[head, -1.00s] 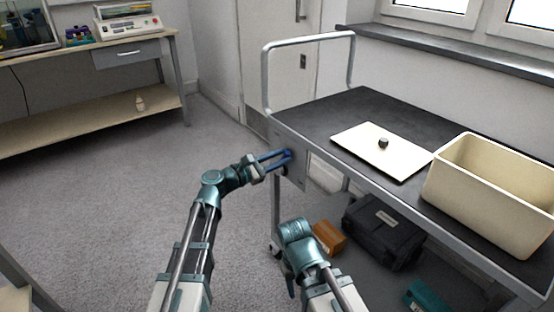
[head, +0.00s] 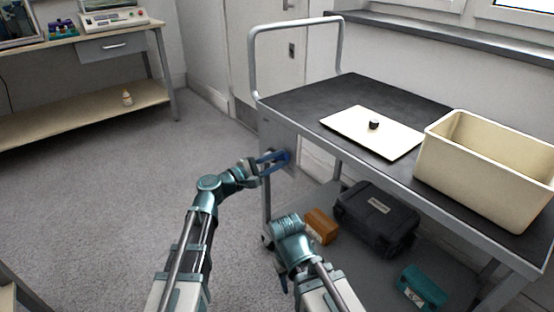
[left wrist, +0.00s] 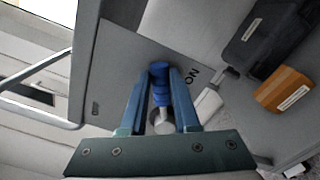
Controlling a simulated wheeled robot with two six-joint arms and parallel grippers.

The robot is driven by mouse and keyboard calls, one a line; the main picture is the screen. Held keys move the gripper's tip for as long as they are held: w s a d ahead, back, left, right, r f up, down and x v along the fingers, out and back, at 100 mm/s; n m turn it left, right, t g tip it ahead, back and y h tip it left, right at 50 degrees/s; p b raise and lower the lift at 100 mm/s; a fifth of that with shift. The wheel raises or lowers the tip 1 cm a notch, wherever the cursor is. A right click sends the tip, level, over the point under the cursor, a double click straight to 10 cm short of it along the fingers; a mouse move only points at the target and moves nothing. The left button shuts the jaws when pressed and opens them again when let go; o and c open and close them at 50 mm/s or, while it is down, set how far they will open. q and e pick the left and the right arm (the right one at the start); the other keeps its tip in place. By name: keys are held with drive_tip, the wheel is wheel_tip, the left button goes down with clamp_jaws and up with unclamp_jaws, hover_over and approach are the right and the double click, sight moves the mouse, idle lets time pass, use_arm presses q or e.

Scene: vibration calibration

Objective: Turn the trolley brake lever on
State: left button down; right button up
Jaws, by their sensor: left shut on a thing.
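The grey trolley (head: 292,105) stands to the right, with a side plate at its near left corner. On that plate is the brake lever (left wrist: 159,80), with a blue grip and a round grey hub. My left gripper (head: 276,160) is at this plate, and its blue fingers (left wrist: 160,82) are shut on the lever's grip, one on each side. The lever points up in the left wrist view, between a small mark on the left and the "ON" label (left wrist: 191,76) on the right. In the head view my fingers mostly hide the lever. My right gripper is hidden behind its own arm.
On the trolley top are a white plate (head: 350,128) with a small black knob (head: 374,125) and a cream bin (head: 470,165). The lower shelf holds a black case (head: 375,218), an orange box (head: 320,226) and a teal box (head: 422,288). Floor to the left is clear.

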idle(0.4)
use_arm(q)
drive_tip(key=c, duration=0.6)
unclamp_jaws()
drive_tip(key=shift+c, duration=0.2)
drive_tip(key=v, duration=1.4)
